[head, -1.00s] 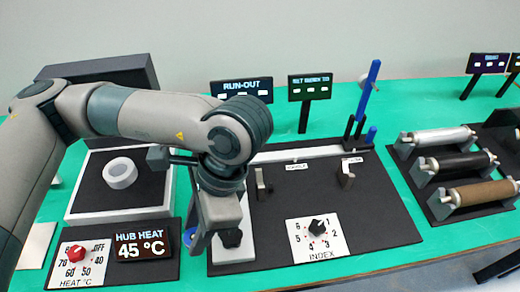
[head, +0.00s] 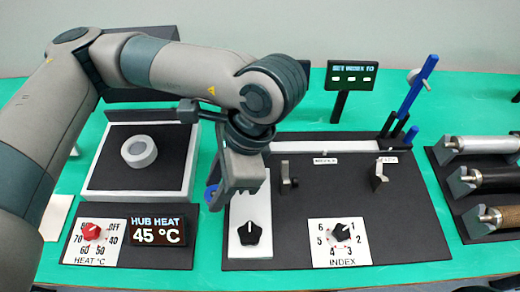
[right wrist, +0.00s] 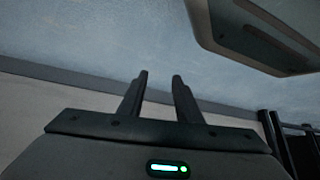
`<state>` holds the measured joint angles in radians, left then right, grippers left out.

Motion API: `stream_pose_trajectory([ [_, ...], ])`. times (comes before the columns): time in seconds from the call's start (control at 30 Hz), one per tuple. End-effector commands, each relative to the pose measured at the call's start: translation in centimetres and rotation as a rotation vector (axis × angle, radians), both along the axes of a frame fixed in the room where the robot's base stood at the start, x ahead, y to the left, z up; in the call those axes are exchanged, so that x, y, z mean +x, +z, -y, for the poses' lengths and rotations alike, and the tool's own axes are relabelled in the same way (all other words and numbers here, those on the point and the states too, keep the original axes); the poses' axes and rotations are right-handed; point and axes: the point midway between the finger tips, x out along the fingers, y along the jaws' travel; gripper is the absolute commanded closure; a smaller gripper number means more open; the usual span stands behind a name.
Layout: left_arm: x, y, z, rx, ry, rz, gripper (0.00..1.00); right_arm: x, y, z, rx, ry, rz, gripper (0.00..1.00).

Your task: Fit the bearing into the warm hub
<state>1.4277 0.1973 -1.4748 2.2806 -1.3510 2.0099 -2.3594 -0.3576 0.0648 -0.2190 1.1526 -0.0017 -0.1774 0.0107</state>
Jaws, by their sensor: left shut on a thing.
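The hub (head: 128,152), a pale grey ring, lies on the dark plate of the white-edged heater tray (head: 135,194) at left. The display (head: 160,232) reads HUB HEAT 45 °C. My left gripper (head: 218,194) points down, right of the hub and apart from it, shut on a small part with a blue face. This seems to be the bearing (head: 212,197); the fingers hide most of it. My right gripper (right wrist: 159,76) shows only in the right wrist view, with its two fingers apart and nothing between them.
A red heat dial (head: 92,231) stands in front of the tray. Right of the gripper are a black knob (head: 250,233), small metal brackets (head: 380,175) and an index dial (head: 341,232). Rollers (head: 485,143) sit at far right. A sign (head: 351,76) stands behind.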

Motion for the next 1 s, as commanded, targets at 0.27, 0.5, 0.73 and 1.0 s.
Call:
stream_pose_trajectory([
  [0.27,0.9,-0.5,-0.4,0.001,0.004,0.000,0.92,0.1,0.4,-0.1,0.003,0.001,0.012,0.69],
  [0.5,4.2,-2.6,-2.0,0.003,0.008,-0.002,0.92,0.7,1.7,-1.3,0.028,0.011,0.081,0.69],
  [0.73,8.2,-5.2,-3.6,0.001,0.008,-0.004,0.92,-2.7,-0.1,0.2,-0.003,0.010,-0.013,0.69],
  [1.0,10.6,-6.9,-4.6,0.001,0.000,-0.001,0.92,-5.0,-1.2,1.3,-0.023,0.009,-0.077,0.69],
])
